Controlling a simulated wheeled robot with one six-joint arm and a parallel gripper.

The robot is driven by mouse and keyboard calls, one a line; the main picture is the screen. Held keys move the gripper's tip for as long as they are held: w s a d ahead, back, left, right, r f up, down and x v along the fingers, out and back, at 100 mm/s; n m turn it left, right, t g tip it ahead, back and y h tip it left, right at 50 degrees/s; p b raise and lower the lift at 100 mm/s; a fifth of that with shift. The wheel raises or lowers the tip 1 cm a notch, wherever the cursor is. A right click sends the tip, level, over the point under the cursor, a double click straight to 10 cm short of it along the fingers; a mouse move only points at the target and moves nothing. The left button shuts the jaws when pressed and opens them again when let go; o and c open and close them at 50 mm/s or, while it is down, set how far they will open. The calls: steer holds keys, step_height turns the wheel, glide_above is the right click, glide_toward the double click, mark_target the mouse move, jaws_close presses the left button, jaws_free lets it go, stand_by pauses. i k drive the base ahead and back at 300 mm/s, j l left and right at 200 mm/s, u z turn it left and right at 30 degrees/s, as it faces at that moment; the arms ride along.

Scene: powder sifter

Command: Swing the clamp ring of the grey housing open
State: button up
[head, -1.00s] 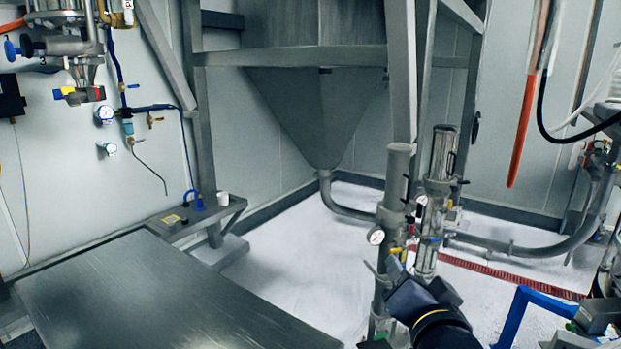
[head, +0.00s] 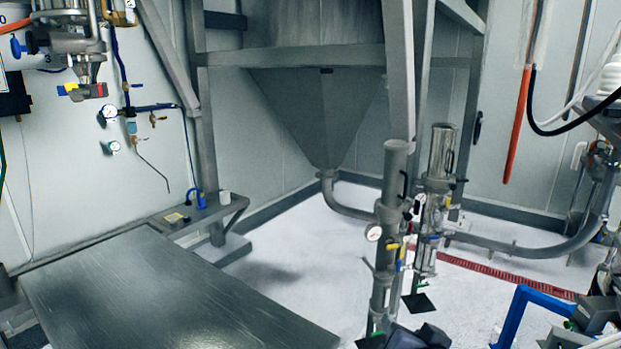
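I cannot tell for sure which part is the grey housing with the clamp ring. A grey upright cylinder (head: 394,175) with a pressure gauge stands right of centre. A shinier metal cylinder (head: 438,155) stands just behind and right of it. At the upper left, a metal machine (head: 72,45) with a blue knob hangs by the wall. No ring stands out clearly as open or shut. A dark part, likely the end of my arm with my gripper (head: 420,338), shows at the bottom edge, below the cylinders. Its fingers are too cut off to judge, and nothing held shows.
A bare metal table (head: 170,295) fills the lower left. A large hopper (head: 320,110) on a steel frame stands behind. A blue frame (head: 512,318) and other equipment stand at the lower right.

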mark_target(386, 212)
steer(key=k, duration=0.15)
steer(key=i+l, duration=0.1)
steer(key=i, duration=1.15)
steer(key=l+z, duration=0.05)
